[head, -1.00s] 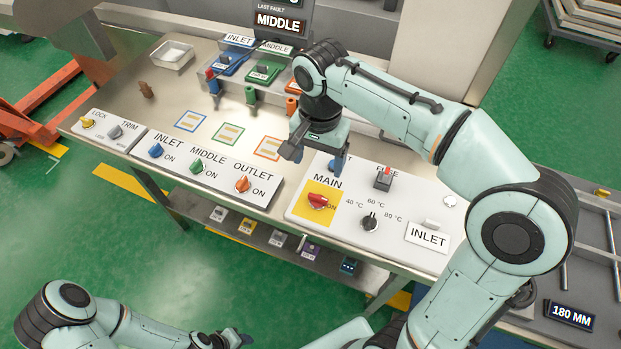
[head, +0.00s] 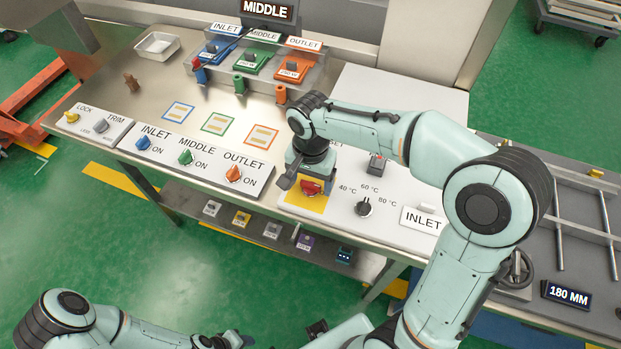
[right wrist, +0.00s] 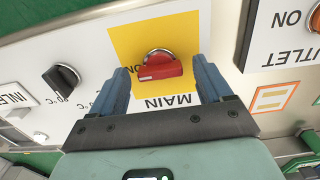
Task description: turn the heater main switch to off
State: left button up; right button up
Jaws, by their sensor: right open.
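The heater main switch is a red knob (head: 311,187) on a yellow plate (head: 305,203) at the left of the white front panel. In the right wrist view the red knob (right wrist: 160,68) sits on its yellow square, its bar lying nearly crosswise in the picture, with the word MAIN beside it. My right gripper (right wrist: 161,72) is open, its two blue fingers on either side of the knob, with gaps showing between fingers and knob. In the head view my right gripper (head: 298,182) partly covers the plate. My left gripper (head: 226,341) is low at the bottom edge, away from the panel.
The black temperature dial (head: 364,208), a fuse switch (head: 377,162) and an INLET card (head: 423,219) are to the right of the main switch. The INLET, MIDDLE and OUTLET knobs sit on the panel (head: 190,172) to its left.

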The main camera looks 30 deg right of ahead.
jog(key=c, duration=1)
jog(key=shift+c, duration=0.2)
jog(key=shift+n, duration=0.4)
jog(key=n, duration=0.3)
jog(key=shift+n, duration=0.4)
jog(key=n, duration=0.9)
jog(key=shift+p, duration=0.4)
pick_arm(q)
jog(key=shift+w+r, duration=0.6)
jog(key=shift+r, duration=0.15)
pick_arm(e)
jog(key=shift+n, duration=2.2)
